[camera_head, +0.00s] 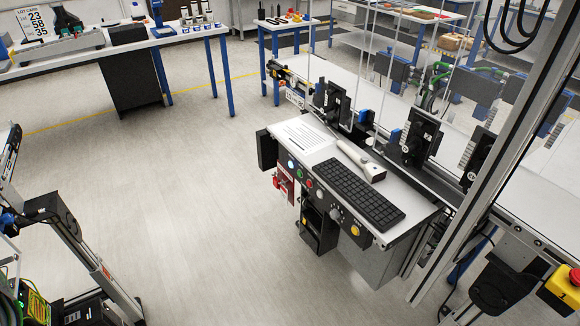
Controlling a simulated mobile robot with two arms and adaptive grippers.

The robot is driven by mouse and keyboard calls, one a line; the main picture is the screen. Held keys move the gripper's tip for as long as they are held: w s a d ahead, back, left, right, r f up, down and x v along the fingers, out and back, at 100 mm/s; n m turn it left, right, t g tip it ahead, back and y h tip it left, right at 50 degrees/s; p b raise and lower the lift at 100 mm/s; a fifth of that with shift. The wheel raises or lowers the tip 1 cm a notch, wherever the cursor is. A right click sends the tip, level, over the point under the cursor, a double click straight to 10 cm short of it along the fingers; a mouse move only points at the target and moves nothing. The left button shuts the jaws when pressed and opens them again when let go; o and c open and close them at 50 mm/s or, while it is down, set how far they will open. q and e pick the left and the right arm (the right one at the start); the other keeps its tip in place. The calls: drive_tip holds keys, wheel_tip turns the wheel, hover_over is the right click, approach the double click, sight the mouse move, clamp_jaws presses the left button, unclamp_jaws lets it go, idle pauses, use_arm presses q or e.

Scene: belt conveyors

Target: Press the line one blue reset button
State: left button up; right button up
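A small round button glowing pale blue (290,164) sits at the left end of a row on the front edge of a white control desk (377,178). Neither of my grippers shows in the head view, so nothing of mine is seen near the button.
A keyboard (360,195), a white scanner-like device (361,162) and a paper sheet (301,134) lie on the desk. A conveyor runs behind it. A metal post (470,200) and a red-yellow stop button (566,284) are at the right. Machinery (70,230) stands at the left. The floor (170,190) between is clear.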

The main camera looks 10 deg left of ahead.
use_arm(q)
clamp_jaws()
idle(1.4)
